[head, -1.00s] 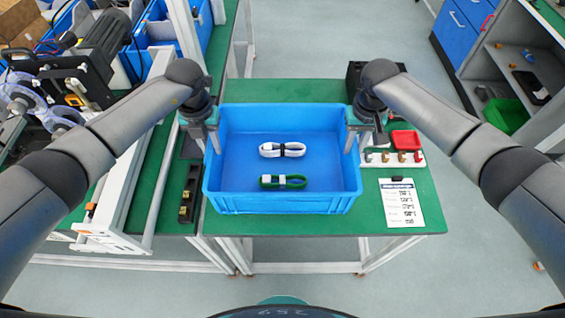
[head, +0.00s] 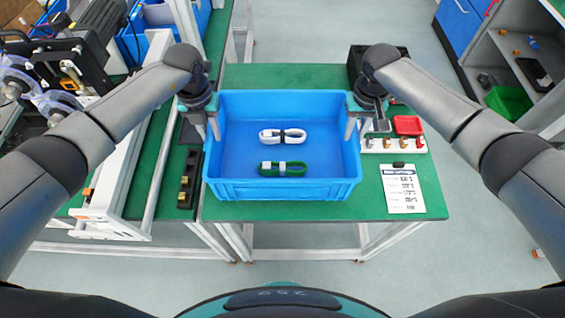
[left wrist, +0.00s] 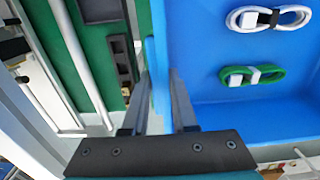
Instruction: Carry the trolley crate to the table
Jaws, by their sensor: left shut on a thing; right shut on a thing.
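The blue crate (head: 283,189) is over the green table (head: 330,208), near its front edge; I cannot tell whether it rests on the top or hangs just above. A white cable coil (head: 283,136) and a green cable coil (head: 283,168) lie inside it. My left gripper (head: 213,128) is shut on the crate's left wall. In the left wrist view its fingers (left wrist: 160,95) straddle that wall (left wrist: 161,50). My right gripper (head: 355,126) is shut on the crate's right wall. The crate looks level.
Right of the crate on the table are a red tray (head: 407,125), a strip with several small parts (head: 390,145) and a printed sheet (head: 402,190). A black box (head: 357,66) stands behind. Machinery (head: 65,60) is at left, a shelf unit (head: 515,60) at right.

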